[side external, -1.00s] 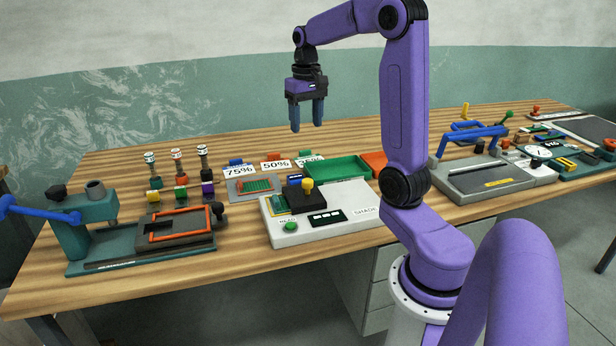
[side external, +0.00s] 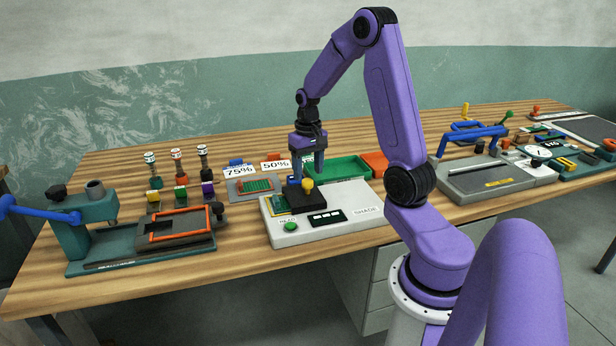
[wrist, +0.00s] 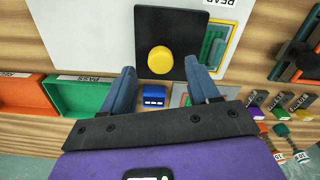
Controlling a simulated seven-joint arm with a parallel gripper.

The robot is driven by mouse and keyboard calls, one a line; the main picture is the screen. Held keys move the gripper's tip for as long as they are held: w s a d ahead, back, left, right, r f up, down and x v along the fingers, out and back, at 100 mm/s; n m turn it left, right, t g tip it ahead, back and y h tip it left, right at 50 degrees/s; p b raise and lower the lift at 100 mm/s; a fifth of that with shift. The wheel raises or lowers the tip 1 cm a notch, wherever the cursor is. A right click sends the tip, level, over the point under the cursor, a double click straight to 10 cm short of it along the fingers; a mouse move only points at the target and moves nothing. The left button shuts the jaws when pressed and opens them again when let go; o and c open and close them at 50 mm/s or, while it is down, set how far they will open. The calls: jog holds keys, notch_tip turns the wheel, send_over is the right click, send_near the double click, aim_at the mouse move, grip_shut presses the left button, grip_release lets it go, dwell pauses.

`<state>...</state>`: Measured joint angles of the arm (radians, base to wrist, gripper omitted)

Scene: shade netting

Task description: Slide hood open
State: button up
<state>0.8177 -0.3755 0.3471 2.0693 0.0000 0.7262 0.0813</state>
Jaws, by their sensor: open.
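The black hood (side external: 303,199) is a flat plate with a yellow knob (side external: 308,184) on top. It sits on the white shade meter (side external: 330,226). My gripper (side external: 308,176) is open and points down just over the knob. In the wrist view the hood (wrist: 185,22) fills the upper middle, and the knob (wrist: 161,60) shows between and slightly ahead of my fingertips. The fingers do not visibly touch the knob; the exact height gap is hard to tell. A green-patterned window (wrist: 216,45) shows beside the hood, partly covered.
A green button (side external: 290,227) and a dark display (side external: 327,218) are on the meter. A green tray (side external: 350,166) and an orange tray (side external: 375,163) stand behind it. A teal press (side external: 90,218) is left; a grey device with blue handle (side external: 480,180) is right.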

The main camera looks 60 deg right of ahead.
jog(key=shift+f, duration=1.45)
grip_shut()
jog(key=s+d, duration=0.9)
jog(key=shift+s+d, duration=0.1)
jog(key=shift+d, duration=0.05)
grip_release()
notch_tip(320, 180, up, 18)
jog(key=shift+f, duration=0.2)
